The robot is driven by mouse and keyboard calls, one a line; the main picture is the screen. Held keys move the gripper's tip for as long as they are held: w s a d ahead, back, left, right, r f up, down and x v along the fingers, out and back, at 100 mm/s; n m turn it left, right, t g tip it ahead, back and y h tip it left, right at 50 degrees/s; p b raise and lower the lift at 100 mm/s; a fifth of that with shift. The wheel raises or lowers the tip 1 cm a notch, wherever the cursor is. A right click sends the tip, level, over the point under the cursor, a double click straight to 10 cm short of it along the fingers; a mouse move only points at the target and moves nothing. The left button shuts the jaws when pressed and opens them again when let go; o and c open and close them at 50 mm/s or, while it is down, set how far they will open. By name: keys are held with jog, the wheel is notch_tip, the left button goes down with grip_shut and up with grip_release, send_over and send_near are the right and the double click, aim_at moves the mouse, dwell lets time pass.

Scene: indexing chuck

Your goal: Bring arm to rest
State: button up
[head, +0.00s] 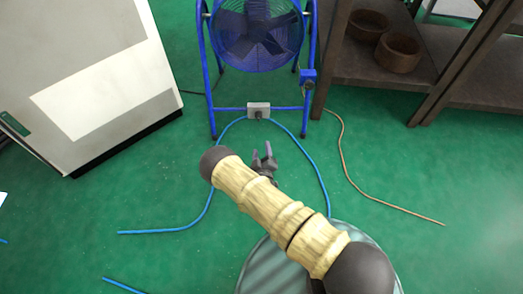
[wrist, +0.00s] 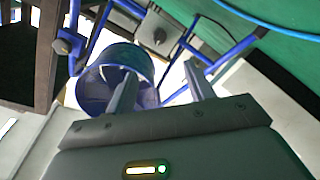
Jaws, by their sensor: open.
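My gripper (head: 264,155) shows in the head view just beyond my arm's bend, pointing away toward the blue fan. In the wrist view my gripper (wrist: 164,95) has its two fingers apart with nothing between them. My arm, tan with dark joints, reaches from the lower right to the middle of the head view and hides part of the floor and most of the gripper's body. No indexing chuck can be made out in either view.
A blue fan (head: 257,40) stands on a tubular frame at the back; it also shows in the wrist view (wrist: 92,92). A white cabinet (head: 70,60) stands left. A dark shelf (head: 365,68) with brown bowls stands right. Blue hose (head: 165,231) and brown cable (head: 345,165) lie on the green floor.

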jog(key=w+d+r+m+g+h+p, duration=0.2)
jog(key=d+r+m+g+p, duration=0.15)
jog(key=r, duration=0.85)
jog(key=w+d+r+m+g+h+p, duration=0.1)
jog(key=d+r+m+g+p, duration=0.3)
jog(key=r, duration=0.9)
jog(key=s+d+r+m+g+p, duration=0.15)
jog(key=s+d+r, duration=0.25)
jog(key=s+r, duration=0.4)
jog(key=s+d+r+m+g+y+p, duration=0.1)
jog(key=s+d+r+g+p, duration=0.25)
jog(key=s+r, duration=0.5)
jog(key=s+d+r+m+g+p, duration=0.15)
jog(key=s+d+r, duration=0.25)
jog(key=s+r, duration=0.4)
notch_tip(320, 180, up, 38)
jog(key=w+p, duration=0.1)
jog(key=p, duration=3.6)
jog(key=shift+a+f+n, duration=0.15)
jog(key=shift+f+n, duration=0.1)
jog(key=shift+n, duration=0.2)
